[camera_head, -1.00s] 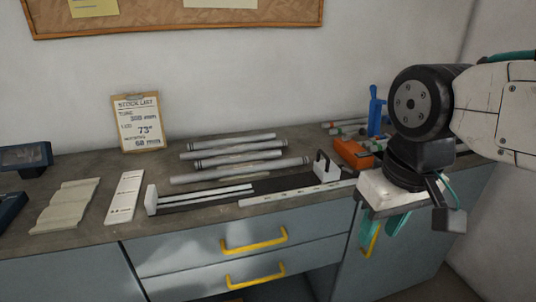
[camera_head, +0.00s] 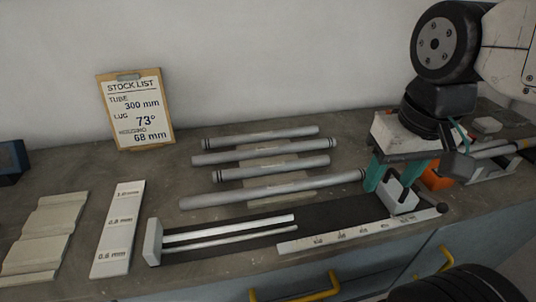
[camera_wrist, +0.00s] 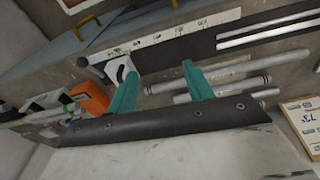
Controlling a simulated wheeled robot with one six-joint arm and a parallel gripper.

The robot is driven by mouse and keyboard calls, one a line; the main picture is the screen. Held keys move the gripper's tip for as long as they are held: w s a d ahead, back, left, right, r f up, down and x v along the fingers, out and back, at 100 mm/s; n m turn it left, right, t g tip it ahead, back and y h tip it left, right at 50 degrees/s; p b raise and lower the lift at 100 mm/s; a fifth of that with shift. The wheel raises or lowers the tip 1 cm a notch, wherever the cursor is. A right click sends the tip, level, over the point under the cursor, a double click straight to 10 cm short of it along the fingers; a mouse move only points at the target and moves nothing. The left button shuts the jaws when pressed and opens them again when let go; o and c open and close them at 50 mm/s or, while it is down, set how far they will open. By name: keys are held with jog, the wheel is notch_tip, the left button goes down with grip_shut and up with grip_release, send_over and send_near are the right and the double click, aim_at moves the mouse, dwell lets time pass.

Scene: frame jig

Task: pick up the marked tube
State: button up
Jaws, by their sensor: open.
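Several grey metal tubes lie side by side on the bench. The front tube (camera_head: 270,190) has dark rings near its right end. Behind it, a shorter tube (camera_head: 272,168) has dark rings near its left end. Two more tubes, the upper one (camera_head: 262,138) and the one below it (camera_head: 250,151), lie at the back with dark bands. I cannot tell which is the marked one. My gripper (camera_head: 396,178), with teal fingers, is open above the right ends of the tubes, near the jig's end block. In the wrist view, tubes (camera_wrist: 232,69) lie beyond the open fingers.
The jig's white end block (camera_head: 401,197) and ruler strip (camera_head: 335,235) lie in front of the tubes. An orange object (camera_head: 436,177) and more tubes stand to the right. The stock list clipboard (camera_head: 136,110) leans at the back left.

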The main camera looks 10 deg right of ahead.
jog(key=w+a+f+m, duration=0.1)
jog(key=w+m, duration=0.8)
jog(key=w, duration=0.4)
jog(key=m+g, duration=0.1)
jog(key=m, duration=0.7)
send_over(311, 158)
notch_tip(311, 158, down, 6)
jog(key=shift+w+d+r, duration=0.1)
jog(key=shift+d+r, duration=0.05)
jog(key=shift+r, duration=0.05)
jog(key=shift+w+f, duration=0.15)
jog(key=shift+f, duration=0.15)
jog(key=f, duration=0.7)
jog(key=shift+s+a+f, duration=0.15)
jog(key=shift+s+a, duration=0.05)
jog(key=shift+s, duration=0.1)
grip_shut()
